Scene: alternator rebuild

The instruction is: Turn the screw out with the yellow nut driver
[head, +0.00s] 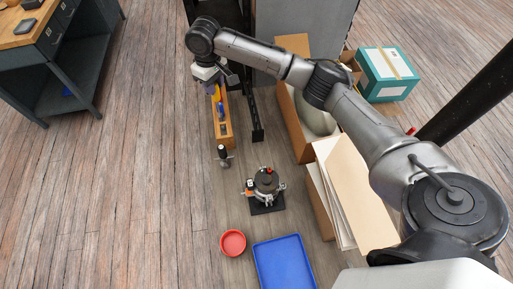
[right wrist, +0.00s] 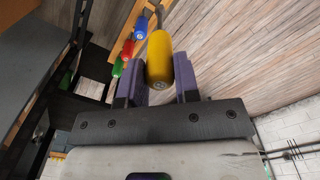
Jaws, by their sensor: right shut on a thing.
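My right gripper (head: 213,86) is at the far end of the wooden tool rack (head: 224,131). In the right wrist view it is shut on the yellow nut driver (right wrist: 160,58), with the yellow handle between its two fingers. The alternator (head: 265,182) stands on a black base on the floor, nearer than the rack. The screw is too small to make out. My left gripper is not in view.
A red bowl (head: 232,242) and a blue tray (head: 284,265) lie nearer than the alternator. A small grey and black object (head: 223,156) stands by the rack's near end. Cardboard boxes (head: 300,125) line the right. The wooden floor at left is clear.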

